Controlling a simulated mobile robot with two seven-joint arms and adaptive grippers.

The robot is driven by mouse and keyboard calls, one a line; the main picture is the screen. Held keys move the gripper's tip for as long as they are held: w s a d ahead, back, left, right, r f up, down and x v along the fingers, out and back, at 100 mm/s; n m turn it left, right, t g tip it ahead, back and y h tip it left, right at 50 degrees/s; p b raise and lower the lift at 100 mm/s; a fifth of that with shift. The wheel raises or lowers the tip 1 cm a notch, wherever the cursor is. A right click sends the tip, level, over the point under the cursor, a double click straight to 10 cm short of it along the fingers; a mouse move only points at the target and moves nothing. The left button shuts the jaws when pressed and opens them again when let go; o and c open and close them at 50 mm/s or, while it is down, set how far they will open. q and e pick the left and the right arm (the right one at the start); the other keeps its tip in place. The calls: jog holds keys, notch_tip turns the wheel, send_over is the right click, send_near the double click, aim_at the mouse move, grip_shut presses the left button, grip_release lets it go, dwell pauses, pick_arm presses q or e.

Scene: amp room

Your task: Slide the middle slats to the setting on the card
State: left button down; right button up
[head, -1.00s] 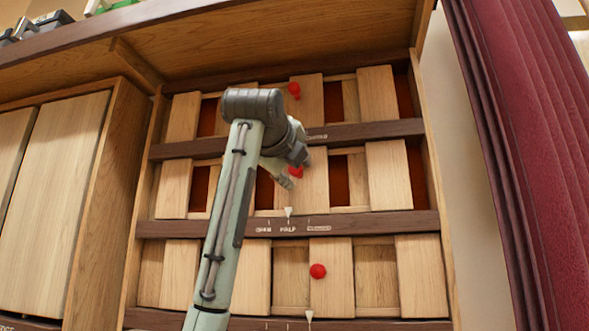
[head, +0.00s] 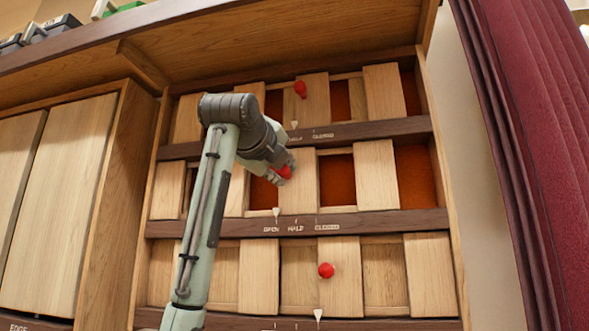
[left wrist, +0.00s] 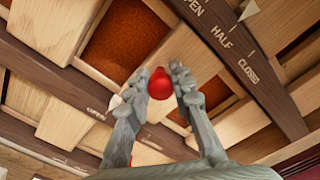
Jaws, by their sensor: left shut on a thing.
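The middle slats (head: 376,185) are pale wooden panels in the middle row of a wooden cabinet, with wide red-brown gaps between them. Their white pointer (head: 277,212) stands at or very near the OPEN mark on the dark rail (head: 380,224) below, left of HALF and CLOSED. My left gripper (head: 282,172) is shut on the red knob (head: 287,172) of a middle slat. In the left wrist view, the red knob (left wrist: 159,84) sits between both fingers. My right gripper is not in view. No setting card is visible.
The top slats have a red knob (head: 300,88), and their pointer (head: 294,125) stands at HALF. The bottom slats have a red knob (head: 326,270); their labels are cut off. A dark red curtain (head: 525,150) hangs at right. A shelf edge (head: 130,35) runs above.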

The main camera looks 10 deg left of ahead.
pick_arm(q)
jog(key=shift+a, duration=0.25)
jog(key=c, duration=1.3)
grip_release()
jog(key=shift+a, duration=0.15)
jog(key=shift+s, duration=0.1)
jog(key=s, duration=1.2)
jog(key=shift+w, duration=0.1)
